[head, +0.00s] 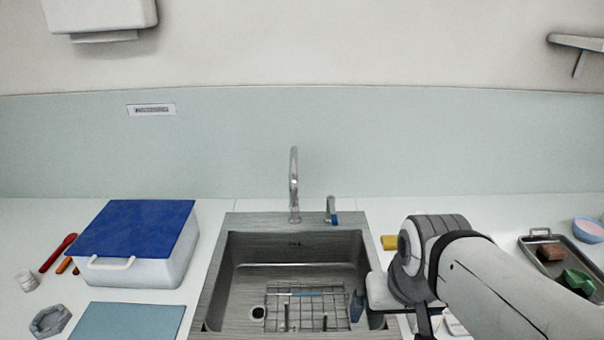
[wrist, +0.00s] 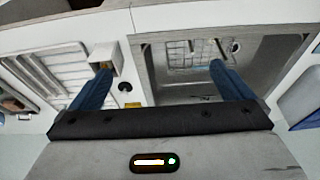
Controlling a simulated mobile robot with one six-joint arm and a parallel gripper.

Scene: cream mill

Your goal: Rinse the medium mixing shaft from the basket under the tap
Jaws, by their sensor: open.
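The steel sink (head: 300,246) is in the middle of the head view, with the tap (head: 294,185) at its back edge. A wire basket or grid (head: 308,322) lies on the sink floor. Thin rod-like shapes show at it, one pale blue (head: 295,294) lying across; I cannot tell which is the medium mixing shaft. My gripper (head: 357,306) hangs over the sink's right side, one blue finger showing. In the wrist view my gripper (wrist: 160,76) is open and empty, its blue fingers wide apart. The wire grid (wrist: 190,54) shows beyond them.
A blue-lidded white box (head: 137,230) and a blue mat (head: 125,322) are left of the sink. A small blue-marked lever (head: 331,210) stands beside the tap. A yellow sponge (head: 389,242) and a metal tray (head: 532,248) are on the right. A white slatted rack (wrist: 48,75) shows in the wrist view.

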